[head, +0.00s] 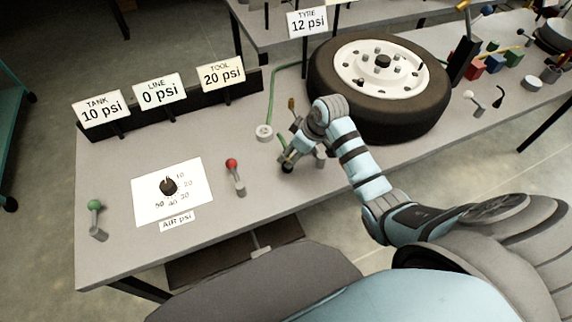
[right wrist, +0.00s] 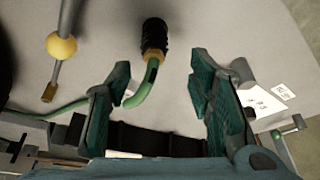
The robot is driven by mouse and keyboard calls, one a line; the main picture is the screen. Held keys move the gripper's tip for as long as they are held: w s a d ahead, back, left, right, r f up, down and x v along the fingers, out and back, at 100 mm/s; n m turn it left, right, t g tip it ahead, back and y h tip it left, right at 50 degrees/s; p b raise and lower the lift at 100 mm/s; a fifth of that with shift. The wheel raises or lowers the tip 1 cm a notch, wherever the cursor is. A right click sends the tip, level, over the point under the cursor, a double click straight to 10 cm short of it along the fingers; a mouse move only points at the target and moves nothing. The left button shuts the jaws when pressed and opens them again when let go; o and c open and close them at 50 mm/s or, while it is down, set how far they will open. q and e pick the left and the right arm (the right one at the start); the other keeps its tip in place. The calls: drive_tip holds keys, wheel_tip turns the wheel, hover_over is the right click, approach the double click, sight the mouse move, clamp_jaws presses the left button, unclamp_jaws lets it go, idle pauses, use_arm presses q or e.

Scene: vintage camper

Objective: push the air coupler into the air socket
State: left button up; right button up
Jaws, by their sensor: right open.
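The air coupler (right wrist: 153,38), a black ribbed cylinder with a brass collar on the end of a green hose, shows at the top centre of the right wrist view. My right gripper (right wrist: 155,95) is open, its two green fingers apart. In that view the coupler lies beyond the fingertips, between their lines; I see no grip on it. In the head view my right gripper (head: 289,158) is low over the bench, left of the tyre, and mostly hides the coupler. I cannot pick out the air socket for certain. My left gripper is not in view.
A tyre (head: 330,95) lies close behind my right arm. A red-knobbed lever (head: 232,164), a dial card (head: 150,205) and a green-knobbed lever (head: 95,207) stand to the left. A white round fitting (head: 264,132) and green hose (head: 272,90) are near the gripper.

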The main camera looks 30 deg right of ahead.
sight(288, 158)
drive_tip(key=shift+x, duration=0.95)
drive_tip(key=shift+f, duration=0.1)
drive_tip(key=x, duration=0.1)
drive_tip(key=b+x, duration=0.1)
drive_tip(key=x, duration=0.3)
drive_tip(key=shift+w+d+b, duration=0.15)
drive_tip(key=shift+d+b, duration=0.15)
drive_tip(key=shift+b, duration=0.05)
drive_tip(key=shift+c, duration=0.4)
clamp_jaws()
